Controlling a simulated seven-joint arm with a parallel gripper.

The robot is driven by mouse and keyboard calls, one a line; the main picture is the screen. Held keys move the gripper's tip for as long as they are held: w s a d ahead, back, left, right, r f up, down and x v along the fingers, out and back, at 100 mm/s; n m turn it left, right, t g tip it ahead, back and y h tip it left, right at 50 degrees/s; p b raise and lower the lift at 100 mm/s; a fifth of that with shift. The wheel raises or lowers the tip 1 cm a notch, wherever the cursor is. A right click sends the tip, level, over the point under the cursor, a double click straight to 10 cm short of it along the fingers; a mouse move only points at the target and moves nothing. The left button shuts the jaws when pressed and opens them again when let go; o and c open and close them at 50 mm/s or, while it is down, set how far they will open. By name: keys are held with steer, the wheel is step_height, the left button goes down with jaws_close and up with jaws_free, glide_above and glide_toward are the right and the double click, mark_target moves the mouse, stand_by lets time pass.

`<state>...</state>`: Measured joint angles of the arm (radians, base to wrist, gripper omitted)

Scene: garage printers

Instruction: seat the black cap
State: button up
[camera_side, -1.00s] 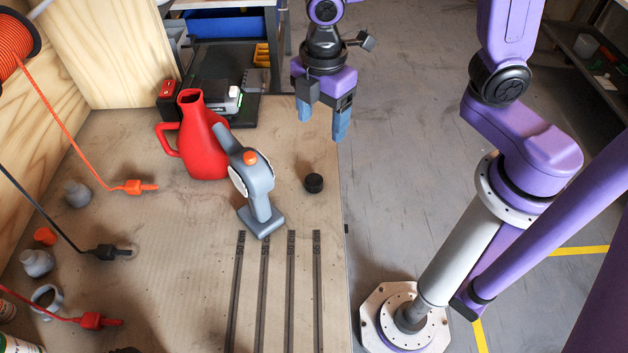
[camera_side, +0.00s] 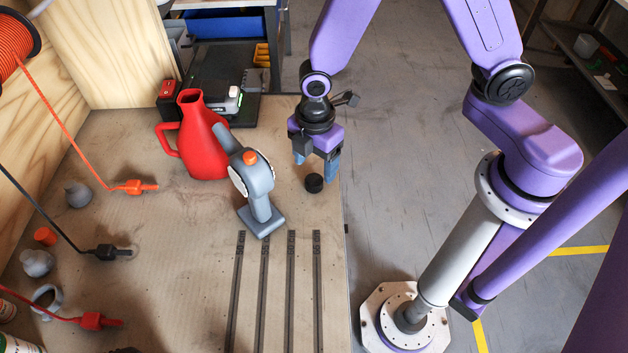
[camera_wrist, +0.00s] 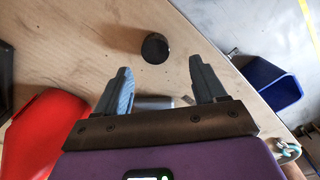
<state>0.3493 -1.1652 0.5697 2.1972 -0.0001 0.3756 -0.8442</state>
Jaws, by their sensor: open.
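The black cap (camera_side: 314,183) is a small round disc lying on the worktable (camera_side: 180,280) near its right edge. It also shows in the wrist view (camera_wrist: 155,48), ahead of the fingers and roughly between their lines. My gripper (camera_side: 315,172) is low over the table just behind the cap, with its two blue-grey fingers apart and nothing between them. In the wrist view the open fingers (camera_wrist: 160,85) point toward the cap without touching it. I cannot tell which object the cap fits.
A grey tool with an orange button (camera_side: 258,188) stands left of the cap, beside a red jug (camera_side: 200,140). Dark slotted strips (camera_side: 290,290) lie in front. The table around the black cap is clear.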

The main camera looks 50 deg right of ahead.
mark_target(313, 181)
steer(key=shift+w+a+f, duration=0.1)
steer(key=shift+w+f, duration=0.05)
steer(key=shift+f, duration=1.3)
steer(key=shift+w+f, duration=0.15)
steer(key=shift+f, duration=1.25)
steer(key=c, duration=1.1)
